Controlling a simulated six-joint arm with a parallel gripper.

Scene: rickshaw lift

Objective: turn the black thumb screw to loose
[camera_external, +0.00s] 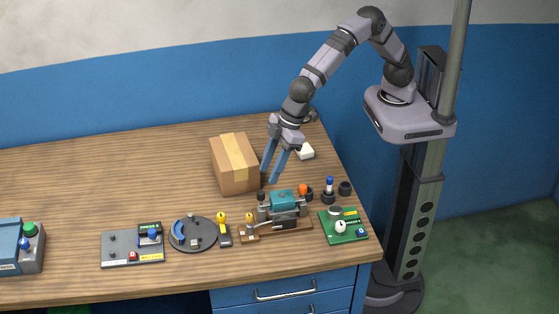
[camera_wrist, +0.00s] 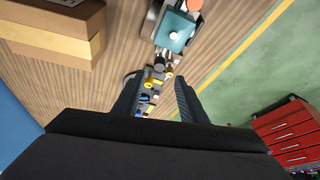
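A teal block in a grey clamp-like fixture (camera_external: 281,201) stands on a wooden base near the table's front right. A small dark knob (camera_external: 262,196) at its left end looks like the black thumb screw, but it is too small to be certain. In the wrist view the teal block (camera_wrist: 175,29) is at top centre, with small dark and grey knobs (camera_wrist: 164,63) just below it. My gripper (camera_external: 269,178) is open and empty, its blue fingers pointing down above and behind the fixture. In the wrist view its fingertips (camera_wrist: 157,88) are apart, touching nothing.
A cardboard box (camera_external: 232,166) stands close left of my gripper. A dial (camera_external: 193,234), a switch panel (camera_external: 132,247) and a yellow-handled part (camera_external: 223,228) lie left of the fixture. A green board (camera_external: 343,231) and black cups (camera_external: 345,187) are right. The table's back left is clear.

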